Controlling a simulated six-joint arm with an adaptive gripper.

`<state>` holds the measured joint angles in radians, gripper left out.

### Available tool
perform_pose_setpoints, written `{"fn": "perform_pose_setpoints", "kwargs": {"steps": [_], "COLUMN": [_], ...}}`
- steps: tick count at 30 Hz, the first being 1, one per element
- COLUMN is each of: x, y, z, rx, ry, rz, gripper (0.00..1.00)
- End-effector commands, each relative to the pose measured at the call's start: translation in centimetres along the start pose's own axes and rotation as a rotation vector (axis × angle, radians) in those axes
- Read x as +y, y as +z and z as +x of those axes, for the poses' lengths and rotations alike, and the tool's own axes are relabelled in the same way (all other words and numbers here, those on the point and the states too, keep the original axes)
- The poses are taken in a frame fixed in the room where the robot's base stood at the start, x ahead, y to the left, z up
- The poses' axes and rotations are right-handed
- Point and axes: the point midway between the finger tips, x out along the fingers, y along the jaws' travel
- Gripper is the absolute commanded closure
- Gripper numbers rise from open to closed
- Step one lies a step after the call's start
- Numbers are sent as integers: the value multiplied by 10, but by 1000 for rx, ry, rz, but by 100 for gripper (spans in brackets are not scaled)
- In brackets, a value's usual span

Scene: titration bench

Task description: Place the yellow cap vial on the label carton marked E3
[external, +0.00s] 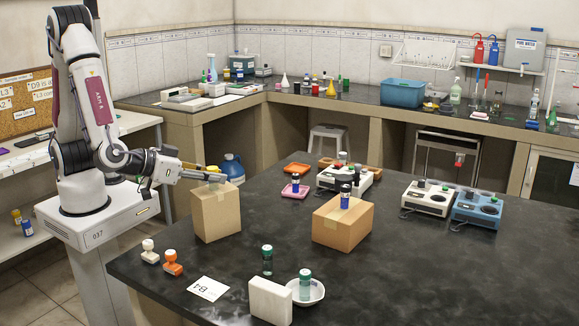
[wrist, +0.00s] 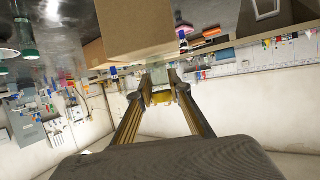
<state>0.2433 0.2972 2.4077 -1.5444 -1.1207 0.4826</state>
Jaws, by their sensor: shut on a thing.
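My gripper (external: 212,176) reaches in from the left, near and above the top of the left cardboard carton (external: 217,212). In the wrist view, my gripper (wrist: 162,88) is shut on the yellow cap vial (wrist: 161,97), whose yellow part shows between the fingertips. In the external view the vial is small and hard to make out at the fingertips. I cannot tell whether it touches the carton. No E3 mark is legible on either carton.
A white card marked B4 (external: 208,289), an orange stamp (external: 172,262), green-capped vials (external: 267,259) and a white block (external: 270,300) stand at the front. Hotplates (external: 430,198) and a pink tray (external: 294,192) lie behind. Dark table between the cartons is clear.

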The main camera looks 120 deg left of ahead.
Motion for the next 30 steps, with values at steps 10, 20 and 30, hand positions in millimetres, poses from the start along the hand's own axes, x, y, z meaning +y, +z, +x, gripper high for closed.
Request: {"fn": "perform_pose_setpoints", "kwargs": {"steps": [10, 20, 30], "x": [0, 0, 1], "y": [1, -3, -2], "z": [0, -1, -27], "rx": [0, 0, 0], "ry": [0, 1, 4], "rz": [0, -2, 0], "gripper": [64, 64, 64]}}
